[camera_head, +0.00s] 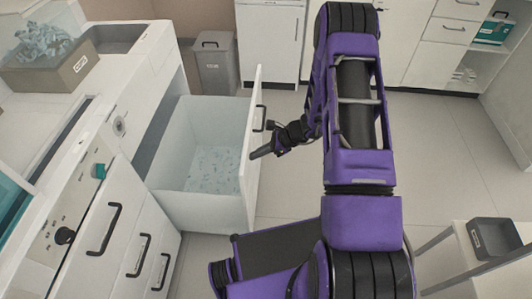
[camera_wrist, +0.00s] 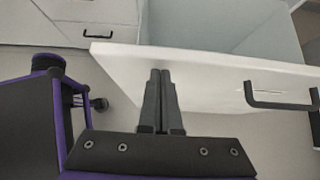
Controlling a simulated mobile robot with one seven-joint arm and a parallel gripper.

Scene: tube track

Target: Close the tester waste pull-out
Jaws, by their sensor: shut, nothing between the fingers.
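The waste pull-out (camera_head: 205,209) stands open in the head view, drawn out to the right from the white bench on the left. Its bin is pale and open at the top, with small light scraps on the floor inside. Its white front panel (camera_head: 251,150) carries a dark bar handle (camera_head: 259,118). My gripper (camera_head: 254,155) is shut and empty, at the outer face of the front panel and below the handle in the picture. In the wrist view the shut fingers (camera_wrist: 160,75) point at the panel (camera_wrist: 210,75), left of the handle (camera_wrist: 275,98). I cannot tell whether they touch it.
A grey bin (camera_head: 215,62) stands behind the pull-out. Closed drawers with dark handles (camera_head: 105,230) line the bench at front left. A small table with a dark tray (camera_head: 497,238) stands at lower right. The floor (camera_head: 450,140) to the right is clear.

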